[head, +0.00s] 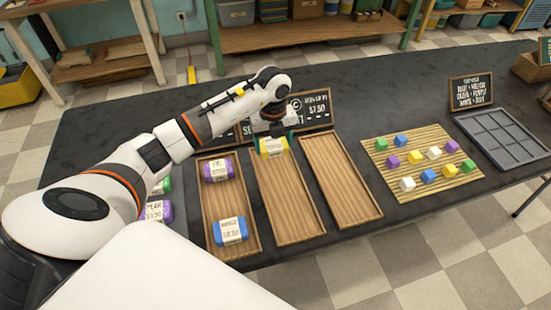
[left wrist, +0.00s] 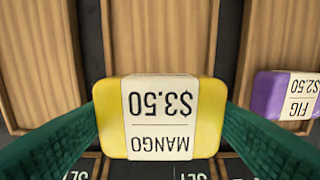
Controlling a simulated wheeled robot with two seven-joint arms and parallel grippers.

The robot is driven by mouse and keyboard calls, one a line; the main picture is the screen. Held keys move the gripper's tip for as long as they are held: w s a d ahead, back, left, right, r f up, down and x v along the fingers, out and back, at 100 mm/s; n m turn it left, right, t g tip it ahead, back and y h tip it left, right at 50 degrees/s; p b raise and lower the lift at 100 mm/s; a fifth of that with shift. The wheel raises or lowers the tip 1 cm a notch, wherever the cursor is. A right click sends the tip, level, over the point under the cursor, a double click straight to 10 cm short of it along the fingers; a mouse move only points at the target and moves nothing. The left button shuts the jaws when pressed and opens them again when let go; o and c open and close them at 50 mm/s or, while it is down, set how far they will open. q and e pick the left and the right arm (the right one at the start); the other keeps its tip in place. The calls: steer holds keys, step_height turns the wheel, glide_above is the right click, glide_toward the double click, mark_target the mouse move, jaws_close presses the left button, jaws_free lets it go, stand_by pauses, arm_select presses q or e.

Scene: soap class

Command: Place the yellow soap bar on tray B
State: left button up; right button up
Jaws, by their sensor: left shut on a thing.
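The yellow soap bar (head: 273,148), with a white MANGO $3.50 label, is at the far end of the middle wooden tray (head: 287,200). My left gripper (head: 271,134) is shut on it from above. In the left wrist view the yellow bar (left wrist: 160,118) sits between the green fingers, overlapping the end of the middle tray (left wrist: 160,40). I cannot tell whether the bar touches the tray. The middle tray is otherwise empty. Its sign is mostly hidden by my arm, so its letter cannot be read. My right gripper is not in view.
The left tray (head: 223,200) holds a purple FIG bar (head: 218,170) and a blue bar (head: 231,231). The right tray (head: 342,185) is empty, with a C sign (head: 313,109) behind it. Several coloured cubes lie on a slatted mat (head: 381,163); a grey compartment tray (head: 500,138) stands farther right.

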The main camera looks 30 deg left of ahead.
mark_target(274, 152)
arm_select(q)
step_height(274, 152, down, 5)
steer(key=shift+r, duration=0.2)
steer(key=shift+f, duration=0.1)
steer(key=shift+f, duration=0.15)
steer(key=o, duration=0.7)
steer(key=shift+o, duration=0.2)
steer(key=shift+r, duration=0.4)
step_height(274, 152, up, 12)
steer(key=shift+f+b, duration=0.2)
steer(key=shift+b, duration=0.1)
